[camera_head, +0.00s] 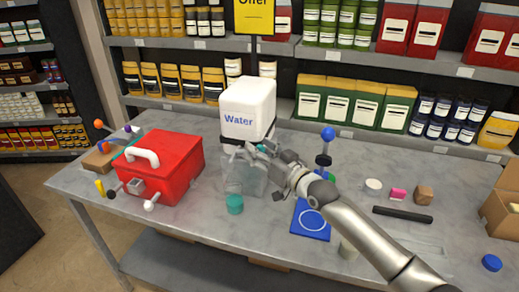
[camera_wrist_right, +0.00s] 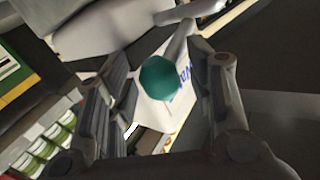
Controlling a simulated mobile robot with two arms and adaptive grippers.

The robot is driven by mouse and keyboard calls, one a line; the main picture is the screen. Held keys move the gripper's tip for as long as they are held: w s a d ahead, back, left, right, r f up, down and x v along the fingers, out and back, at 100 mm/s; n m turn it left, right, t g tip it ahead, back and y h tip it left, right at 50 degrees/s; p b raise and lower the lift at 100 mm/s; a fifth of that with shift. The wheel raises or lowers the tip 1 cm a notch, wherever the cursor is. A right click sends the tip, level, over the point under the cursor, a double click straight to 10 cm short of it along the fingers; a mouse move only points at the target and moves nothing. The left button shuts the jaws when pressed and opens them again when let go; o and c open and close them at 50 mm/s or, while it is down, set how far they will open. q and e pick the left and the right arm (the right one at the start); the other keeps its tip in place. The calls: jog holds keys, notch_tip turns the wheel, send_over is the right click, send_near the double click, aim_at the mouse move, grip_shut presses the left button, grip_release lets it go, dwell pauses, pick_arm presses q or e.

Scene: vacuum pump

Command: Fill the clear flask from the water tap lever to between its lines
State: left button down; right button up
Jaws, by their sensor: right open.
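The white water container (camera_head: 238,122), marked "Water", stands at the back middle of the table. A clear box-shaped vessel (camera_head: 235,182), which looks like the flask, is in front of it; its lines and any water inside are too small to tell. My right gripper (camera_head: 250,152) is open just in front of the container, above the clear vessel. In the right wrist view a teal ball knob (camera_wrist_right: 158,76), apparently the tap lever's end, shows between the open fingers (camera_wrist_right: 165,85), with the white container (camera_wrist_right: 152,112) behind it. My left gripper is not in view.
A red box machine (camera_head: 178,165) with knobs stands at the left. A teal cylinder (camera_head: 234,204) sits before the vessel. A blue mat (camera_head: 310,222) and a blue-topped post (camera_head: 327,135) are near my right arm. Small items and a cardboard box (camera_head: 503,212) lie at the right. Stocked shelves stand behind.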

jog(key=shift+w+a, duration=0.1)
jog(key=shift+w, duration=0.05)
jog(key=shift+r, duration=0.1)
grip_shut()
